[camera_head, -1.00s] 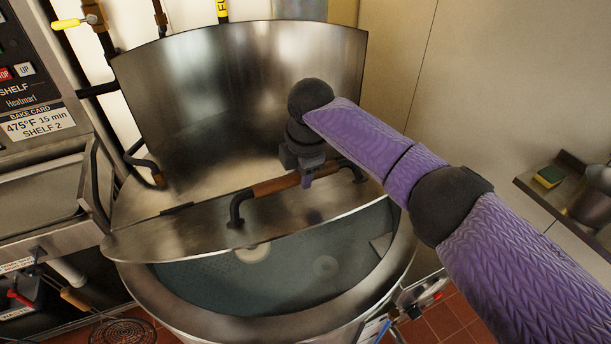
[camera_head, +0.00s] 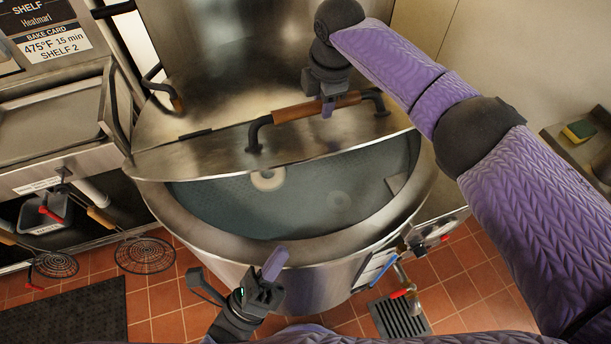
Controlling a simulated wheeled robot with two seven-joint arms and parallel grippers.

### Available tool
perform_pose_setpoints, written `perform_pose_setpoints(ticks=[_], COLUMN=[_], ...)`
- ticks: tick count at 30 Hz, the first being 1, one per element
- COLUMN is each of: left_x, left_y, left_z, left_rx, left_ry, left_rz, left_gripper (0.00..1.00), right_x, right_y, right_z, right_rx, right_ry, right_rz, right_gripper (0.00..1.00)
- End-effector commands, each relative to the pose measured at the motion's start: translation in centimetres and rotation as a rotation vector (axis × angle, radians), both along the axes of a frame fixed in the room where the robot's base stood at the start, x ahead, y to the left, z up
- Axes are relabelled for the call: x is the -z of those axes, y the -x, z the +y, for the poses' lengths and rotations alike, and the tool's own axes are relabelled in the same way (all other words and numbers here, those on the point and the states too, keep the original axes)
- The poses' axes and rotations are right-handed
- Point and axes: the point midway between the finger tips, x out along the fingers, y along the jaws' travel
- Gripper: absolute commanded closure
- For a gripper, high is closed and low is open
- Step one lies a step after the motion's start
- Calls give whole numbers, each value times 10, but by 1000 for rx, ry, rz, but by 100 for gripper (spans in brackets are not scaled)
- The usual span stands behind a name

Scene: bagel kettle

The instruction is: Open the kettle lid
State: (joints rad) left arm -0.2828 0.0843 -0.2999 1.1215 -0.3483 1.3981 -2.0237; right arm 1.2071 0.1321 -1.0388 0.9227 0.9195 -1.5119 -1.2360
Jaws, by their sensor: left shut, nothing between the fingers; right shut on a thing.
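The big steel kettle (camera_head: 225,238) stands in the middle of the view. Its hinged front lid (camera_head: 205,160) is partly raised and tilted, showing water and two pale bagels (camera_head: 267,180) inside. My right gripper (camera_head: 328,108) is shut on the wooden lid handle (camera_head: 290,113), near the handle's right part. My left gripper (camera_head: 274,262) is shut and empty, low in front of the kettle's front wall; I cannot tell whether it touches the wall. The lid's inner face is hidden.
An oven (camera_head: 60,120) with a shelf label stands at the left. Wire skimmers (camera_head: 145,255) hang at lower left, above a dark floor mat (camera_head: 65,315). A valve with a red handle (camera_head: 402,293) and a floor drain (camera_head: 400,318) are at lower right. A sponge (camera_head: 578,131) lies on a shelf at far right.

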Motion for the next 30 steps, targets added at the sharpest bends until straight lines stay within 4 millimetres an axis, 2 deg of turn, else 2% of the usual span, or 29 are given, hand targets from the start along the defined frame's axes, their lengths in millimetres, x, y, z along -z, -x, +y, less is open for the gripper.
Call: perform_pose_setpoints(ticks=[5, 16, 22, 30], left_x=[-16, -62, -85, -91], left_y=[-13, -62, -78, -83], left_z=[-12, -56, -48, -46], left_rx=[-11, -11, -11, -11], left_ry=[-2, -2, -5, -5], left_rz=[-33, -28, -25, -21], left_gripper=[100, 100, 100, 100], right_x=[2, 2, 2, 2], right_y=[0, 0, 0, 0], right_z=[1, 1, 1, 1], right_rx=[-1, -1, 0, -1], right_ry=[-2, -3, -2, -2], right_rz=[-4, -3, -4, -4], right_gripper=[100, 100, 100, 100])
